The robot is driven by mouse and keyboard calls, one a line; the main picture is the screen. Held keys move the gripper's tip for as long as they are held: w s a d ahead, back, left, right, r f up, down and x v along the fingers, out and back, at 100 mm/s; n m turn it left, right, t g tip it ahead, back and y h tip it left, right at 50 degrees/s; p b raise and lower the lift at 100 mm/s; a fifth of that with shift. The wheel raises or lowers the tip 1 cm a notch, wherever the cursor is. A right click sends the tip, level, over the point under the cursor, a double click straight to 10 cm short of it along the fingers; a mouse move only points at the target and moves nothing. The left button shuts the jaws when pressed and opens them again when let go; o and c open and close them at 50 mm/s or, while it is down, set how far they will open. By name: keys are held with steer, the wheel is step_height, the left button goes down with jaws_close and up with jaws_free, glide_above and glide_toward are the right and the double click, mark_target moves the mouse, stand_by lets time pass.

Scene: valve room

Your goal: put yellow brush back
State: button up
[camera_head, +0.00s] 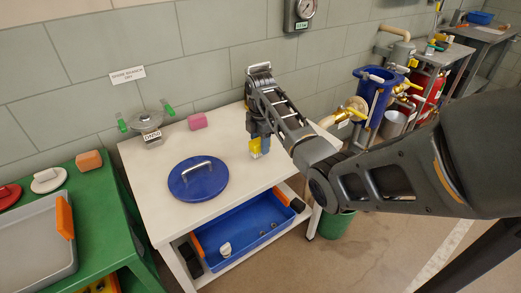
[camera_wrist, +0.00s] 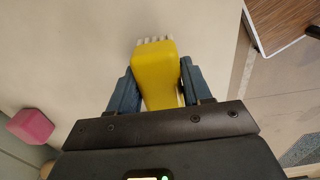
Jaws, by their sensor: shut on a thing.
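My gripper (camera_wrist: 152,92) is shut on the yellow brush (camera_wrist: 154,70), with one blue-grey finger on each side of its yellow block. White bristles show at the far end of the brush in the wrist view. In the head view the gripper (camera_head: 259,140) points down over the right part of the white table (camera_head: 160,172), and the yellow brush (camera_head: 257,148) shows under it. I cannot tell whether the brush touches the table top.
A blue round lid (camera_head: 198,187) with a handle lies on the table, left of my gripper. A blue tray (camera_head: 240,228) sits on the shelf below. A green table (camera_head: 92,215) stands left.

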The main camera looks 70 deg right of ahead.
step_height(320, 180, down, 3)
steer(key=shift+f, duration=0.15)
steer(key=o, duration=0.9)
steer(key=shift+s, duration=0.1)
step_height(320, 180, up, 12)
steer(key=shift+r, duration=0.1)
